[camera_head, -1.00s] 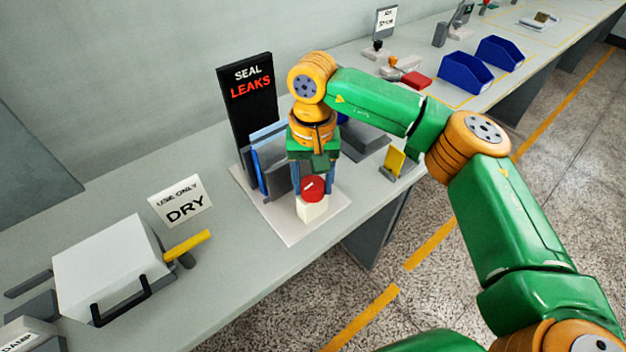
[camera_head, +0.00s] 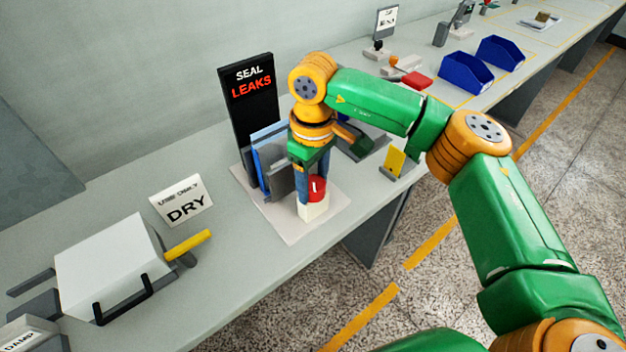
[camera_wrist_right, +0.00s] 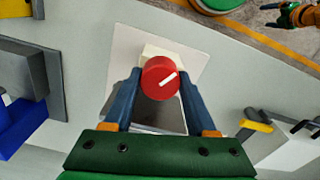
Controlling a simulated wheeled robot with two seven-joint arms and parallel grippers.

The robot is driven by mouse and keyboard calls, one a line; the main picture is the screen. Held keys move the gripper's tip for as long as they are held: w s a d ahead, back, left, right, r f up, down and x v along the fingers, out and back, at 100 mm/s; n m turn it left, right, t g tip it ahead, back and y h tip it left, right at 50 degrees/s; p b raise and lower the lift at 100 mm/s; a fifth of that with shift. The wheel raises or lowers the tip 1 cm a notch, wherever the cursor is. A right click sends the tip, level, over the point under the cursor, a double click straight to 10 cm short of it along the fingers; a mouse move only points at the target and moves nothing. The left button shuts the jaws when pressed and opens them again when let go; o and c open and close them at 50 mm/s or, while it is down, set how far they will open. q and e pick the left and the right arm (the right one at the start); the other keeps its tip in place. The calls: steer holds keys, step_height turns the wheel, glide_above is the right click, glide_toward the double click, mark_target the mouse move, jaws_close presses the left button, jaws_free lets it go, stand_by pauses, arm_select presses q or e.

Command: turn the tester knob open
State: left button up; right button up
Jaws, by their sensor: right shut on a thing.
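The tester knob (camera_head: 318,188) is red with a white line on its face, and sits on a white block (camera_head: 314,210) on a pale base plate (camera_head: 290,232). It also shows in the right wrist view (camera_wrist_right: 160,78), where its white line runs at a slant. My right gripper (camera_head: 308,186) is at the knob, its two blue fingers on either side and shut on it. In the right wrist view, the fingers (camera_wrist_right: 160,95) flank the knob. The black sign (camera_head: 248,100) behind reads "SEAL LEAKS".
A blue and grey holder (camera_head: 270,162) stands on the plate just left of my gripper. A "USE ONLY DRY" sign (camera_head: 182,201) and a grey box with a yellow handle (camera_head: 188,243) are at the left. Blue bins (camera_head: 466,73) stand further along the bench.

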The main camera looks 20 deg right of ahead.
mark_target(314, 183)
steer(key=shift+n, duration=0.7)
steer(key=shift+f, duration=0.1)
steer(key=o, duration=1.4)
steer(key=shift+s, duration=0.1)
steer(key=shift+r, duration=0.5)
step_height(314, 183, up, 7)
steer(key=p, duration=0.5)
steer(key=shift+f, duration=0.4)
